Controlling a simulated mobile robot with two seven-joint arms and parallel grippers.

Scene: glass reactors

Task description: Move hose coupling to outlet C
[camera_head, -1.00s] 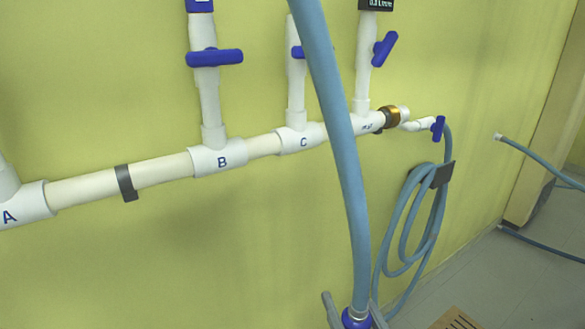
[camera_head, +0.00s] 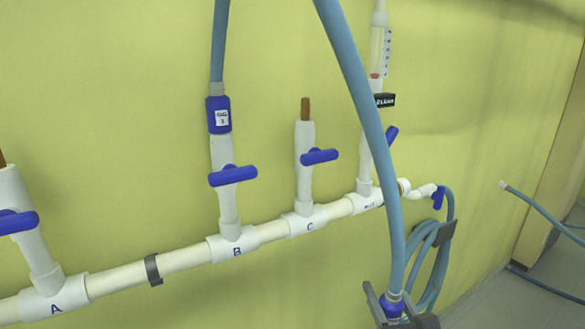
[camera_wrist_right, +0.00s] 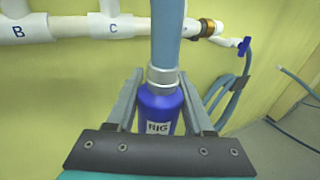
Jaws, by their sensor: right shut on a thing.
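My right gripper (camera_head: 395,308) is shut on a blue hose coupling (camera_head: 393,302) at the lower right of the head view. In the right wrist view the coupling (camera_wrist_right: 161,108) is upright between the fingers, with a white label reading "RIG". A blue hose (camera_head: 362,110) rises from its top. Outlet C (camera_head: 304,165) is a white upright pipe with a blue valve handle (camera_head: 319,156) and a bare brown tip (camera_head: 305,108). The held coupling is below and to the right of outlet C, apart from it. My left gripper is not in view.
Outlet B (camera_head: 225,190) carries another blue coupling (camera_head: 218,115) with a hose. Outlet A (camera_head: 35,245) stands at the left. A gauge pipe (camera_head: 366,160) rises right of C, partly behind the held hose. A coiled hose (camera_head: 420,240) hangs on the wall at the right.

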